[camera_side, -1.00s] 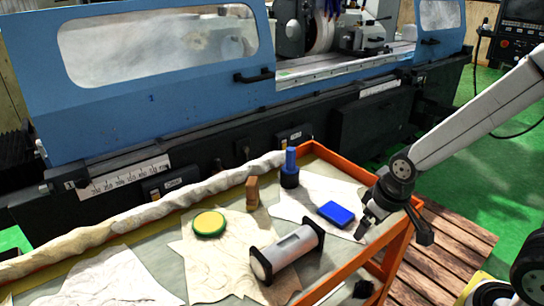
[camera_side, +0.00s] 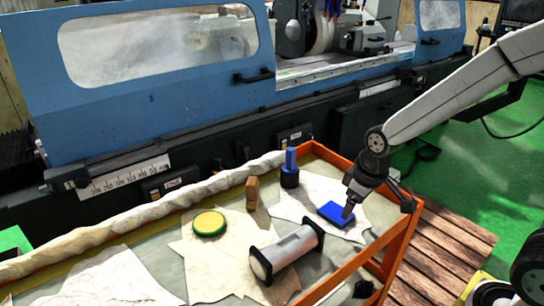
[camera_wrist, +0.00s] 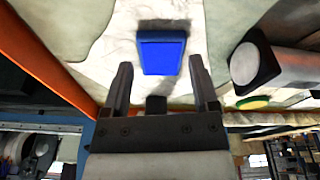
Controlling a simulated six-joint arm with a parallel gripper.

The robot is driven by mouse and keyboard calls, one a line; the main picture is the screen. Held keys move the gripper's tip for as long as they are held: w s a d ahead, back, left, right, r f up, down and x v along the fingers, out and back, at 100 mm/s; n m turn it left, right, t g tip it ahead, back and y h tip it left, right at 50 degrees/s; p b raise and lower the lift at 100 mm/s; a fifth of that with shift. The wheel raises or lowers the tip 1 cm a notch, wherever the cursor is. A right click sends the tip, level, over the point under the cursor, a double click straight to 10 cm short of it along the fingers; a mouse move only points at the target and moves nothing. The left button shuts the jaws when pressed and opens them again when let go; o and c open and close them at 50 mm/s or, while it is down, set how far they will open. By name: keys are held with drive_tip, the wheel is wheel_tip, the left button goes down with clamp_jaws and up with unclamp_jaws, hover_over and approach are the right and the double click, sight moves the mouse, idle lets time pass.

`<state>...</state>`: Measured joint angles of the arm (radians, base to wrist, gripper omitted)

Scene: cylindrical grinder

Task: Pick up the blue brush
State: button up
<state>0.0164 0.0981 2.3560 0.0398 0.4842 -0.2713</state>
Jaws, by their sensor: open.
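A flat blue block-shaped thing, which looks like the blue brush (camera_side: 332,213), lies on pale paper near the right end of the orange-edged tray. In the wrist view the blue brush (camera_wrist: 161,48) lies just beyond and between the two finger ends. My gripper (camera_side: 349,207) is low over its right side, tilted down. In the wrist view my gripper (camera_wrist: 160,64) is open, with its fingers apart and nothing held between them. The side view does not show clearly whether a finger touches the brush.
An upright blue cylinder with a black base (camera_side: 290,172) and a brown block (camera_side: 252,194) stand behind. A yellow-green round tin (camera_side: 209,224) and a grey cylinder with black ends (camera_side: 286,253) lie left. The tray's orange rim (camera_side: 395,241) is close on the right.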

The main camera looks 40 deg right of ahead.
sight(286, 169)
drive_tip(key=w+r+n, duration=0.2)
drive_tip(key=w+n, duration=0.2)
drive_tip(key=w, duration=0.2)
drive_tip(key=w+r+n+g+y, duration=0.1)
drive_tip(key=w+r+n, duration=0.2)
drive_tip(key=w+n, duration=0.2)
drive_tip(key=w+d+r+n+g+y, duration=0.1)
drive_tip(key=w+r+n, duration=0.2)
drive_tip(key=w, duration=0.5)
drive_tip(key=shift+w+r+n, duration=0.15)
drive_tip(key=shift+w+n, duration=0.15)
drive_tip(key=shift+n, duration=0.5)
drive_tip(key=shift+w+a+r+n+y, duration=0.1)
drive_tip(key=shift+w+r+n+y, duration=0.35)
drive_tip(key=shift+n, duration=0.45)
drive_tip(key=shift+s+x, duration=0.1)
drive_tip(key=shift+x, duration=1.9)
drive_tip(key=shift+s+x, duration=0.15)
drive_tip(key=shift+x, duration=1.85)
clamp_jaws()
